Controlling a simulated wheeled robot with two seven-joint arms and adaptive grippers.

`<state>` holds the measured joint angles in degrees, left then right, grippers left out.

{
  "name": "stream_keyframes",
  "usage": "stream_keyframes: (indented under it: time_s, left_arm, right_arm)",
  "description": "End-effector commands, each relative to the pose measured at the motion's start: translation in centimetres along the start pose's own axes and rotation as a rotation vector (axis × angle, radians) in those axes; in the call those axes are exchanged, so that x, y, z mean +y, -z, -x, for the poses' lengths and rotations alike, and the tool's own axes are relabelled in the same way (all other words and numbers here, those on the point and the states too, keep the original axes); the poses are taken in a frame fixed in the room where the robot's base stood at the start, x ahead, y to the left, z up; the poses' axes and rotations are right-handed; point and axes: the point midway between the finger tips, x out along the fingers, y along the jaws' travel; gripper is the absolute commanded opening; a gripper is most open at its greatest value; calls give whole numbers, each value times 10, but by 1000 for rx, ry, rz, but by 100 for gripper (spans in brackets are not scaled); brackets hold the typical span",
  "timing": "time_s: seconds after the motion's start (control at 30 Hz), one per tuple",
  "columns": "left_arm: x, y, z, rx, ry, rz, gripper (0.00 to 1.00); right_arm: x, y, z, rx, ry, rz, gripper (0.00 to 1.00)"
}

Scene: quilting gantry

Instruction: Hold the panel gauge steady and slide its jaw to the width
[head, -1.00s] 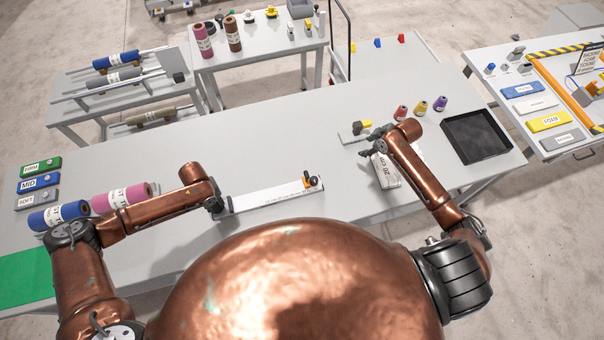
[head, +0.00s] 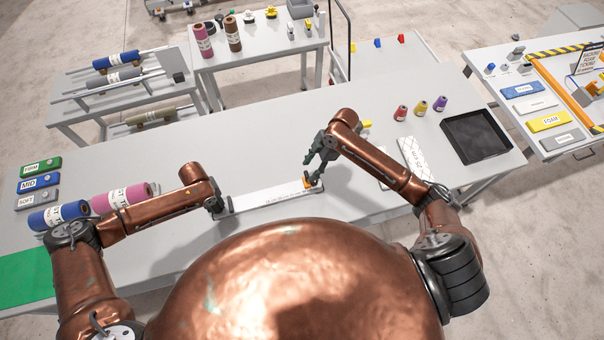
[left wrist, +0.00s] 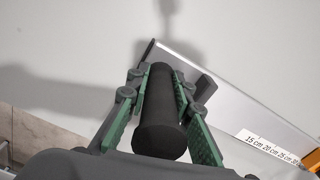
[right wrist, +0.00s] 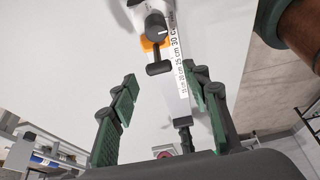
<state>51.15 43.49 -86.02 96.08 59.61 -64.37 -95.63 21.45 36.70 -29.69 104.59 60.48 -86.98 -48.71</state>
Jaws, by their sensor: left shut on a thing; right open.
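The panel gauge (head: 265,199) is a long white bar with a printed centimetre scale, lying on the grey table. Its black end handle (left wrist: 163,112) stands between my left gripper's (head: 217,206) green pads, which are shut on it. The orange jaw (head: 307,183) with a dark knob sits near the bar's right end. In the right wrist view the jaw (right wrist: 149,44) and a black T-shaped handle (right wrist: 158,67) lie ahead between the fingers. My right gripper (head: 318,164) is open, close to the jaw; in the head view it partly hides the knob. I cannot see contact.
A white patterned box (head: 416,160), small coloured spools (head: 421,107) and a black tray (head: 476,137) are on the right of the table. Blue (head: 58,215) and pink rolls lie at the left. The table behind the gauge is clear.

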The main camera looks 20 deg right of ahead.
Motion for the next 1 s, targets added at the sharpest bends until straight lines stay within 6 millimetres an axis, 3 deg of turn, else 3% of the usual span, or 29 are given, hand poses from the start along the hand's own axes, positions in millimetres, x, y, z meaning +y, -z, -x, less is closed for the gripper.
stream_keyframes:
  time_s: [0.1,0.3,0.67,1.0]
  left_arm:
    - [3,6,-6,11,-5,1,0]
    - [3,6,-6,11,-5,1,0]
    - [3,5,-6,11,-5,1,0]
    - [3,5,-6,10,-6,2,0]
  right_arm:
    - [-1,0,-22,2,3,-2,44]
    - [0,0,-41,2,0,-1,44]
    - [0,-1,-45,0,-1,-1,44]
    - [0,-1,-45,0,-1,-1,20]
